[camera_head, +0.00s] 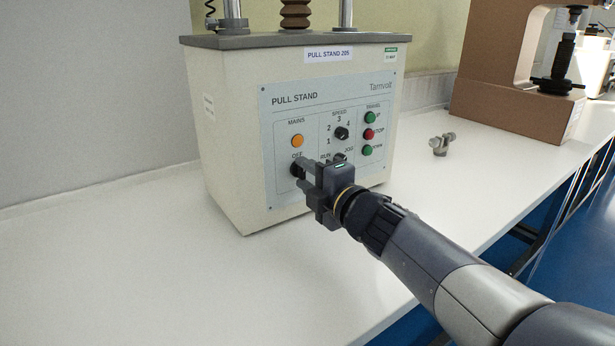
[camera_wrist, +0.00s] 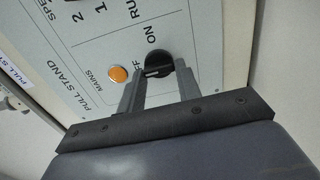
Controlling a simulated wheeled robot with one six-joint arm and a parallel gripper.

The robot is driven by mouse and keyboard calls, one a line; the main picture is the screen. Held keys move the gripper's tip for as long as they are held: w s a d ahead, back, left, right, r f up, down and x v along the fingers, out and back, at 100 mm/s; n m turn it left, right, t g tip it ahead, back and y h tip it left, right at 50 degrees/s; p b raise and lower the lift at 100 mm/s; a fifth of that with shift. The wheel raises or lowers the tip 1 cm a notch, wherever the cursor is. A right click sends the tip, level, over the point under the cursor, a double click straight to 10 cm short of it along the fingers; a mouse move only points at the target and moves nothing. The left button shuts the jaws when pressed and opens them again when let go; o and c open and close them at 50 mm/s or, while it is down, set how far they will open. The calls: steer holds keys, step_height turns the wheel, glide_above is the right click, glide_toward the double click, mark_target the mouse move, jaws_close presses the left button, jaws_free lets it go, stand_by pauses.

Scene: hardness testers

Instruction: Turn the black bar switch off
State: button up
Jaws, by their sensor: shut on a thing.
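The black bar switch (camera_head: 295,170) is on the lower left of the pull stand's front panel, below the orange MAINS lamp (camera_head: 297,141). In the wrist view the switch (camera_wrist: 157,64) shows a short white mark, with the OFF and ON labels beside it. I cannot tell for sure which label the mark points to. My gripper (camera_head: 304,170) reaches the panel from the right and is shut on the switch. In the wrist view its fingers (camera_wrist: 158,84) lie on either side of the switch. They hide part of the switch in the head view.
The pull stand (camera_head: 228,130) stands on a white bench (camera_head: 110,250). Other knobs (camera_head: 342,132) and red and green buttons (camera_head: 368,134) are close to the right of my gripper. A small metal fitting (camera_head: 440,145) and a brown machine (camera_head: 500,75) are farther right. The bench's left is clear.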

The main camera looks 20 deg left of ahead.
steer(key=o, duration=1)
steer(key=shift+d, duration=0.1)
steer(key=p+v, duration=0.2)
steer(key=v, duration=0.8)
steer(key=shift+s+d, duration=0.2)
steer(key=shift+s, duration=0.1)
steer(key=shift+w+a, duration=0.1)
